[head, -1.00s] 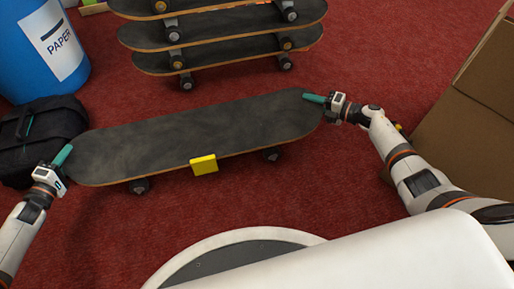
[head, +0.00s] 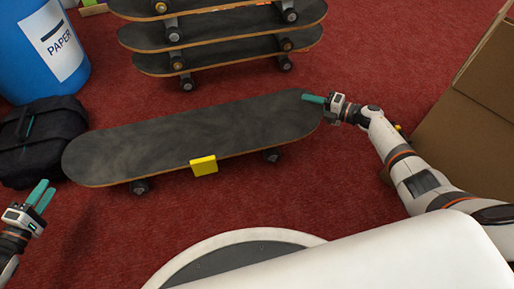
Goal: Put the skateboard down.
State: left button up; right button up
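The skateboard (head: 190,138) has a dark grey deck and dark wheels, with a yellow block (head: 204,165) at its near edge. It lies level, deck up, across the middle of the head view, low over or on the red carpet; I cannot tell whether the wheels touch. My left gripper (head: 42,195) is open and empty, apart from the board, below its left end. My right gripper (head: 312,99) is at the board's right end with its teal fingers against the deck edge; how far they are closed is hard to see.
Several skateboards are stacked (head: 225,42) at the back. A blue paper bin (head: 25,65) and a black bag (head: 40,150) stand at the left. A cardboard box (head: 465,130) stands at the right. Red carpet (head: 120,225) is clear in front of the board.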

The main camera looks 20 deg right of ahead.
notch_tip(320, 180, up, 32)
jog(key=p, duration=3.1)
jog(key=shift+f, duration=0.2)
jog(key=shift+a, duration=0.1)
